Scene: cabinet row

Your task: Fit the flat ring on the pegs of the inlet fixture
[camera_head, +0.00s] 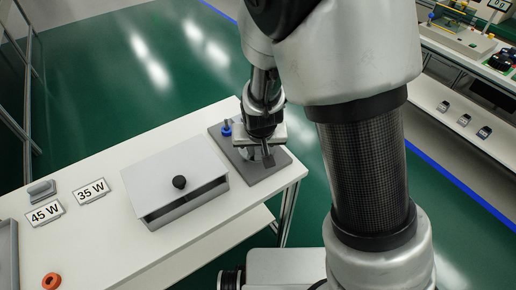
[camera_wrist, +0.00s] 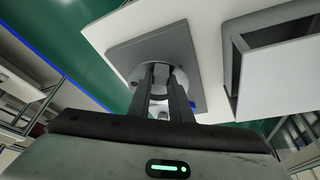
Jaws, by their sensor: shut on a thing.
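The inlet fixture is a grey square plate (camera_head: 270,170) on the right end of the white table. A blue peg (camera_head: 226,128) stands near its back left corner. My gripper (camera_head: 266,146) points down over the plate. In the wrist view its fingers (camera_wrist: 161,84) are shut on a pale, flat, round piece, which looks like the flat ring (camera_wrist: 180,77). The plate (camera_wrist: 190,48) lies beyond it in that view. The fingers hide much of the ring and any pegs under it, so I cannot tell whether the ring touches the plate.
Signs reading 35 W (camera_head: 91,191) and 45 W (camera_head: 46,213), a small grey block (camera_head: 41,189) and an orange ring (camera_head: 52,281) lie farther left. The table's right edge is close to the plate.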

